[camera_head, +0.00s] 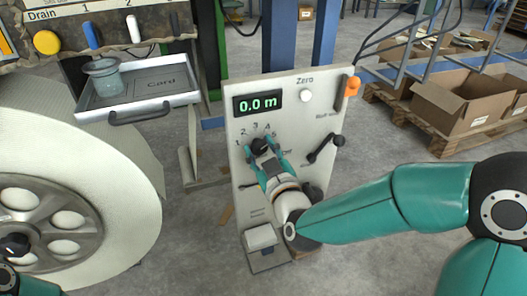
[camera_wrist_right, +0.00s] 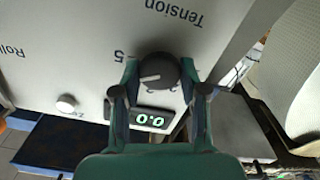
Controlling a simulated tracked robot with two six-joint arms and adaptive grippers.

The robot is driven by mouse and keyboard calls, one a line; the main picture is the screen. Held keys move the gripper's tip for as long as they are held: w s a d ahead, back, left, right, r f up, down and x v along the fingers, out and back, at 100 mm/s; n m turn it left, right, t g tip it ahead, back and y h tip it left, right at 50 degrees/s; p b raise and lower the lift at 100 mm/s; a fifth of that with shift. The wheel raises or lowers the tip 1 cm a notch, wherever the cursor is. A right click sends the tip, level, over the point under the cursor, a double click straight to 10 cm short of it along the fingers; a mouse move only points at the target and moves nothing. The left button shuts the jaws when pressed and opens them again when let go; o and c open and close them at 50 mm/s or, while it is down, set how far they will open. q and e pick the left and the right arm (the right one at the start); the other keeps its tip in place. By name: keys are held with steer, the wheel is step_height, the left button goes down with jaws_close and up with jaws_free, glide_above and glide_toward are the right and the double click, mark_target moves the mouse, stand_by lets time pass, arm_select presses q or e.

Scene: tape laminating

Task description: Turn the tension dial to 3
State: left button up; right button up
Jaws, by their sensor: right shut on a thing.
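The black tension dial (camera_head: 259,145) sits on the light control panel (camera_head: 240,181), below an arc of printed numbers 1 to 5. My right gripper (camera_head: 262,152) is shut on the dial, with one teal finger on each side. In the right wrist view the dial (camera_wrist_right: 158,72) lies between the fingertips of my right gripper (camera_wrist_right: 159,92), and its pale pointer line points left and slightly down. The panel appears upside down there; a 5 shows left of the dial, and the other numbers are hidden. I cannot tell which number the pointer meets.
The panel also has a display (camera_head: 259,103) reading 0.0 m, a white Zero button (camera_head: 306,95), an orange-tipped lever (camera_head: 352,86) and a black crank (camera_head: 325,148). A large roll (camera_head: 125,150) and a tray (camera_head: 180,99) stand left. Cardboard boxes (camera_head: 462,102) lie right.

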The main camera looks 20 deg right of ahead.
steer(key=n, duration=0.6)
steer(key=shift+a+f+n+b, duration=0.1)
steer(key=shift+a+n+b, duration=0.05)
steer(key=shift+n+b, duration=0.2)
steer(key=n, duration=0.5)
steer(key=shift+a+f+n, duration=0.1)
steer(key=shift+a+n, duration=0.05)
steer(key=shift+n, duration=0.1)
steer(key=o, duration=1.1)
